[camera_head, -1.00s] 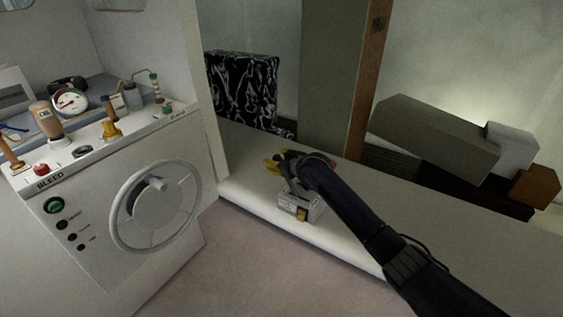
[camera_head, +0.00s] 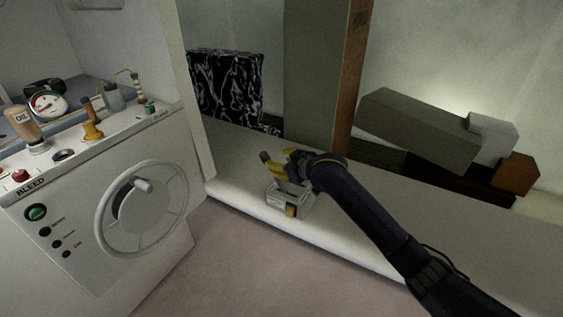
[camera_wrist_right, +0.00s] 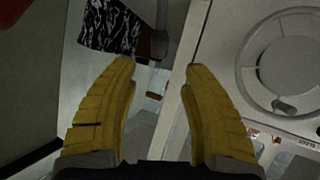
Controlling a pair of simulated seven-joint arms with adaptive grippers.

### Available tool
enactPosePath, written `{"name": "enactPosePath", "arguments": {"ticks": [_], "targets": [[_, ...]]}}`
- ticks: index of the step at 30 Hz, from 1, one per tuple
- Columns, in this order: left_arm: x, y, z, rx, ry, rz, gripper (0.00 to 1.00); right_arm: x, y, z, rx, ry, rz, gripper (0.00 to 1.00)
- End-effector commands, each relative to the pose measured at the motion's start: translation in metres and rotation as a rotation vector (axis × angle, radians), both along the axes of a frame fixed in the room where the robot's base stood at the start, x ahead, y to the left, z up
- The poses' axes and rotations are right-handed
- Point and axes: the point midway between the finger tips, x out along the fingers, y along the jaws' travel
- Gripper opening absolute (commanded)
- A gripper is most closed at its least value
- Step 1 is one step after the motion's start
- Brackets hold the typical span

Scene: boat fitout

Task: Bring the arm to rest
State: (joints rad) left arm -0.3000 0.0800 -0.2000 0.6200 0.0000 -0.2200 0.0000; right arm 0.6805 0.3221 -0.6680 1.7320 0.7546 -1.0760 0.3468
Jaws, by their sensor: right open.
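My right arm comes in from the lower right of the head view. Its gripper (camera_head: 278,165) has yellow fingers and is over the pale bench (camera_head: 440,215), near a small grey box with a yellow part (camera_head: 288,198). In the right wrist view the two yellow fingers (camera_wrist_right: 155,85) stand apart with nothing between them. Whether the gripper touches the small box cannot be told. My left gripper is not in view.
A white console (camera_head: 120,270) with a handwheel (camera_head: 148,208), labelled BLEED, stands at left with an oil bottle (camera_head: 24,125) and gauge (camera_head: 47,104) on or behind its top. A black-and-white patterned block (camera_head: 228,88) and stacked boxes (camera_head: 420,128) are at the back.

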Motion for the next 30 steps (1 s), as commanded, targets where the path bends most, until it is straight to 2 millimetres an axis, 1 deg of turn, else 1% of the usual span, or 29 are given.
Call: {"name": "enactPosePath", "arguments": {"ticks": [5,17,20,23,25,29,30], "targets": [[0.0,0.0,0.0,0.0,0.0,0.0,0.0,-0.004,-0.002,0.002,0.001,0.0,0.001,0.47],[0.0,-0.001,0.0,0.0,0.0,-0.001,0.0,-0.004,-0.002,0.002,0.001,0.0,0.001,0.47],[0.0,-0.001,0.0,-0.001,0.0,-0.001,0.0,-0.007,-0.002,-0.001,-0.002,0.001,0.0,0.47],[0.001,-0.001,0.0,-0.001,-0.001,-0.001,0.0,-0.016,-0.004,-0.013,-0.014,0.005,-0.003,0.47],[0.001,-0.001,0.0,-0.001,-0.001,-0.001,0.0,-0.028,-0.007,-0.027,-0.03,0.007,-0.011,0.47],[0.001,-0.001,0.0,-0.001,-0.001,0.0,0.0,-0.059,-0.016,-0.06,-0.073,0.014,-0.033,0.47],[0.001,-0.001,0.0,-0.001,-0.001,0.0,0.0,-0.07,-0.021,-0.07,-0.089,0.017,-0.045,0.47]]}}
